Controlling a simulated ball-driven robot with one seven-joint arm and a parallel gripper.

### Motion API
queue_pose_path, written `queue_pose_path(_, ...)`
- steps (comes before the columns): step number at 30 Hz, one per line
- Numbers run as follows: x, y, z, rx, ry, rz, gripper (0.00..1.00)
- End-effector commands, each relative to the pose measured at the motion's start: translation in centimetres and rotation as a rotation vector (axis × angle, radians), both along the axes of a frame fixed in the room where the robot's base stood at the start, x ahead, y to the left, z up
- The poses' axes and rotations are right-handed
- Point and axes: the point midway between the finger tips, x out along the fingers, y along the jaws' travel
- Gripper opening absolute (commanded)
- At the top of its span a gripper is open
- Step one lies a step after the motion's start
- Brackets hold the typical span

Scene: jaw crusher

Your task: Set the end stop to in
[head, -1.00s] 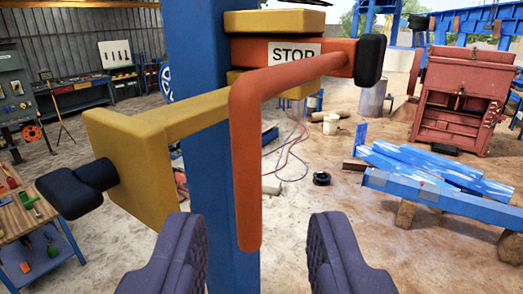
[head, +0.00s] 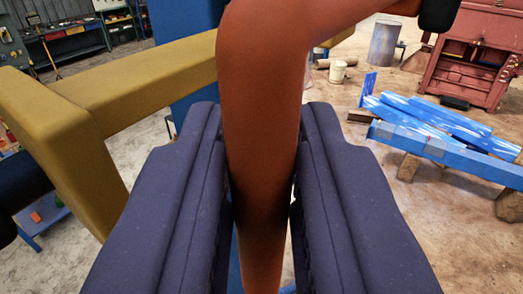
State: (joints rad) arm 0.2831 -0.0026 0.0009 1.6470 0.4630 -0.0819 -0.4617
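The end stop is an orange-red bent lever (head: 262,120); its upright arm fills the middle of the head view and its upper arm runs off to the top right. A black end piece (head: 438,12) shows there. My gripper (head: 261,165) has its two dark purple fingers on either side of the upright arm. Both fingers lie close against it with almost no gap, so it looks shut on the lever. The STOP label is out of view, and the lever's lower end is partly hidden between the fingers.
A yellow bracket (head: 140,95) stands close on the left, joined to the blue post (head: 185,70) behind the lever. A dark knob (head: 18,190) is at the left edge. Blue beams (head: 440,145) and a red machine (head: 472,60) stand farther back right.

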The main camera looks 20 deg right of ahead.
Motion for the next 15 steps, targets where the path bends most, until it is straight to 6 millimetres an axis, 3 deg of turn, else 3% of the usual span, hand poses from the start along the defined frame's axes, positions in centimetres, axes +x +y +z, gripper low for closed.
queue_pose_path(7, 0.2, 0.1, 0.1, 0.000, 0.001, 0.000, 0.00)
queue_pose_path(15, 1.7, 1.3, 0.4, 0.000, 0.001, 0.001, 0.00)
